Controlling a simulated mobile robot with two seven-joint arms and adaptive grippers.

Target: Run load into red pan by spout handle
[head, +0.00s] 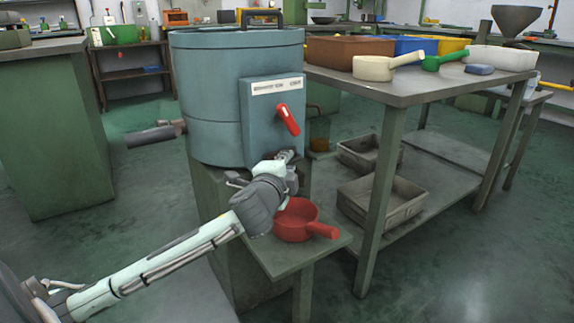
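A blue-grey round machine (205,90) stands in the middle, with a box-shaped panel (262,130) on its front right. A red handle (288,120) is on the panel, tilted with its lower end to the right. The red pan (296,234) sits on a small low stand below the panel, its grip pointing right. My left gripper (284,165) is at the panel's lower edge, below the red handle and above the pan's far side. It hides the area where a spout would be. Its fingers are too small and overlapped to read. My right gripper is out of view.
The small stand (318,248) has bare room right of the pan. A metal table (425,88) at right holds a cream scoop (385,65), a green scoop (445,60) and several bins. Metal trays (382,200) lie on its lower shelf. A dark pipe (152,136) juts left from the machine.

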